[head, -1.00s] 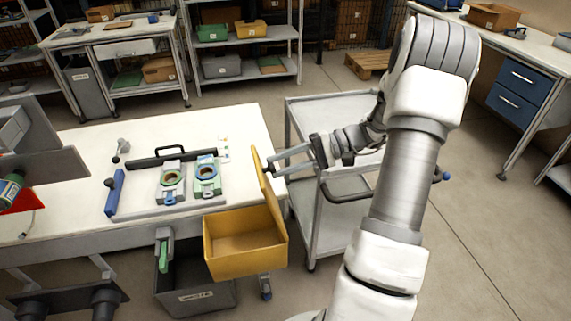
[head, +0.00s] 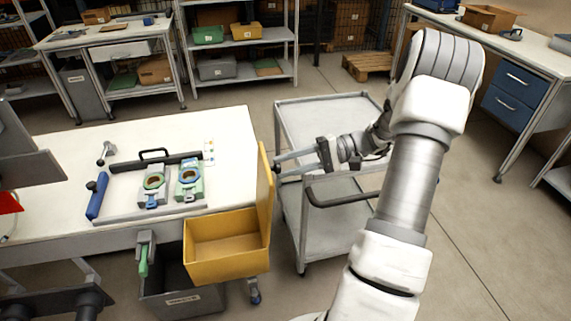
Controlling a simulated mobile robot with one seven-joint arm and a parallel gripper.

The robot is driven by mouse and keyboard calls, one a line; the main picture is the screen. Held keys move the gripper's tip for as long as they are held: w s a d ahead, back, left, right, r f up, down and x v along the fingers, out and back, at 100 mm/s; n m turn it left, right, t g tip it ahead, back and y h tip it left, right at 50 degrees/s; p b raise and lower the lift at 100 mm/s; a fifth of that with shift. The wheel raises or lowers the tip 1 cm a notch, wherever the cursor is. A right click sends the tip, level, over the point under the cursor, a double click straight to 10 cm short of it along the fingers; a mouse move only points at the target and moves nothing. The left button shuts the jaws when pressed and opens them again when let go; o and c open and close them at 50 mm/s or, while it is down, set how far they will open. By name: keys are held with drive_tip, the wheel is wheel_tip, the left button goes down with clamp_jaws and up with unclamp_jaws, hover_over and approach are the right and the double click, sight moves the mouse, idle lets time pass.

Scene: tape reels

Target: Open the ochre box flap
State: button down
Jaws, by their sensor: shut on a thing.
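The ochre box (head: 227,262) hangs at the right front corner of the white workbench, open at the top and looking empty. Its ochre flap (head: 265,195) stands nearly upright along the box's right side. My gripper (head: 277,165) reaches in from the right and is shut on the flap near its upper right side. The exact contact at the fingertips is small and partly hidden by the flap.
A grey cart (head: 325,125) stands right behind the flap, under my arm. The workbench (head: 228,130) carries two green fixtures, a blue-handled tool (head: 97,196) and a black bar. A dark bin (head: 180,295) sits below and left of the box.

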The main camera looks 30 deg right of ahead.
drive_tip(key=shift+s+f, duration=0.25)
drive_tip(key=shift+f, duration=0.4)
drive_tip(key=c, duration=0.9)
unclamp_jaws()
drive_tip(key=shift+c, duration=0.2)
drive_tip(key=o, duration=0.4)
drive_tip(key=shift+w, duration=0.1)
drive_tip(key=shift+c, duration=0.2)
drive_tip(key=shift+r, duration=0.15)
drive_tip(key=v, duration=1.7)
drive_tip(key=shift+d+r+p, duration=0.15)
drive_tip(key=shift+r+p, duration=0.05)
drive_tip(key=shift+p, duration=0.25)
